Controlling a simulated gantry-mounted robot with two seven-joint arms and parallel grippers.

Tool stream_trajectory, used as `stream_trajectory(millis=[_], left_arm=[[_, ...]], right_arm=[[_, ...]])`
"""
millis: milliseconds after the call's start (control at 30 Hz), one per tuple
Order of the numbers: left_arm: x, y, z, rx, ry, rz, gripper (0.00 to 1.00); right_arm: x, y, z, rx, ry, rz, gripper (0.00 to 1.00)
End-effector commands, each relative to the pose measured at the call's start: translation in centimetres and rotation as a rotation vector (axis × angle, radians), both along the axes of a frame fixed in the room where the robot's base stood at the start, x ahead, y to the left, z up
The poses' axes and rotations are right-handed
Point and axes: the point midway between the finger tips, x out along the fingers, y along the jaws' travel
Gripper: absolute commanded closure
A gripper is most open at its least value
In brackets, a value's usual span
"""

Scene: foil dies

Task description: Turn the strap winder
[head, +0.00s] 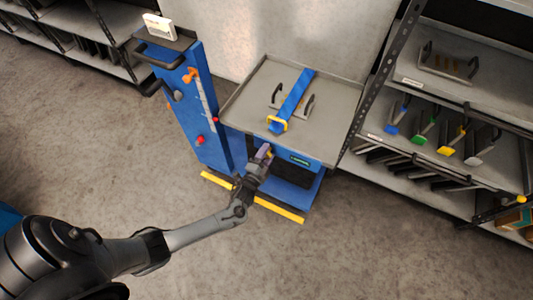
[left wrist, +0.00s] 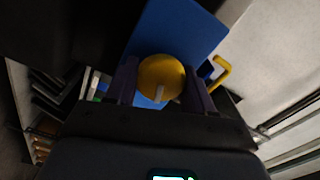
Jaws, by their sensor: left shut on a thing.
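The strap winder's round yellow knob (left wrist: 160,73) sits between my left gripper's two fingers in the left wrist view, with a small pale mark on its lower part. My left gripper (head: 264,152) is shut on it at the front face of the blue cart, below the tray. In the head view the gripper hides most of the knob. A blue strap (head: 292,101) runs across a die with black handles (head: 309,105) on the grey tray (head: 250,92). A yellow hook (head: 278,123) is at the strap's near end. My right gripper is not in view.
A blue upright post (head: 206,130) with an orange knob and red knobs stands left of the tray. A shelf rack (head: 405,151) with several handled dies is close on the right. Yellow-edged feet (head: 280,209) lie below the cart. The floor in front is clear.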

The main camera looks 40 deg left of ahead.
Motion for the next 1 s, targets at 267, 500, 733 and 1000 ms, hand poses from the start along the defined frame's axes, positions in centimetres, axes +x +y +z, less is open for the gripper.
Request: stream_trajectory(millis=[267, 500, 733, 1000], left_arm=[[0.0, 0.0, 0.1, 0.005, -0.001, 0.0, 0.78], [0.0, 0.0, 0.1, 0.004, -0.001, 0.0, 0.31], [0.0, 0.0, 0.0, 0.004, 0.0, 0.0, 0.27], [-1.2, -0.3, 0.0, 0.003, 0.004, 0.0, 0.27]], right_arm=[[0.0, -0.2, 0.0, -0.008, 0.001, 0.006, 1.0], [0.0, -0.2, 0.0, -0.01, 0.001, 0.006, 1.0], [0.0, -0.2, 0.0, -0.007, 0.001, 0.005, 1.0], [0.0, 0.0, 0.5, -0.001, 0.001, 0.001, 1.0]])
